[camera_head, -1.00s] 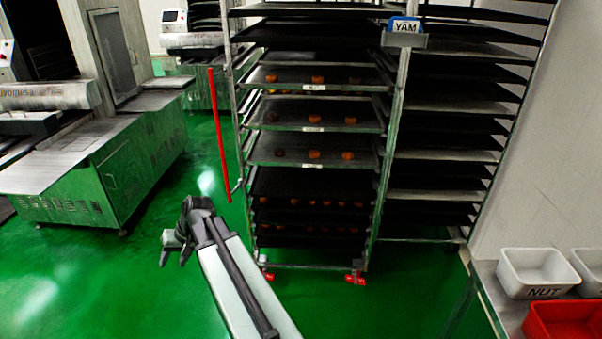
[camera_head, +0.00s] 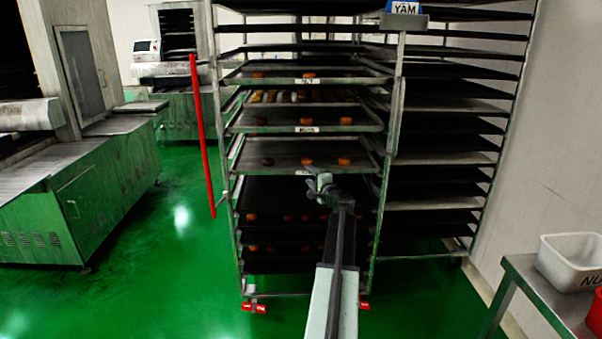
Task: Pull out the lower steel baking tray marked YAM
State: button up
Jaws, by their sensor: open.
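The lower steel baking tray (camera_head: 284,152) is in the rack, with several orange-brown pieces in a row on it. My gripper covers part of its front edge, and its label is too small and hidden to read. My gripper (camera_head: 317,180) is open, just in front of and slightly below that edge in the picture; I cannot tell whether it touches. Two more steel trays with small white labels, the middle tray (camera_head: 270,126) and the upper tray (camera_head: 268,80), sit above it.
Dark trays fill the rack (camera_head: 383,165) below, some with pieces on them. A red bar (camera_head: 203,135) stands at its left. A second rack (camera_head: 455,140) is at right. A steel table (camera_head: 525,270) holds a white bin (camera_head: 570,262). Green floor is clear at left.

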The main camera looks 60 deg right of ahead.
aim_at(307, 172)
jog(key=x, duration=0.6)
jog(key=shift+w+d, duration=0.2)
jog(key=shift+w, duration=0.1)
jog(key=shift+a, duration=0.1)
grip_shut()
jog(key=shift+s, duration=0.15)
dwell(0.6)
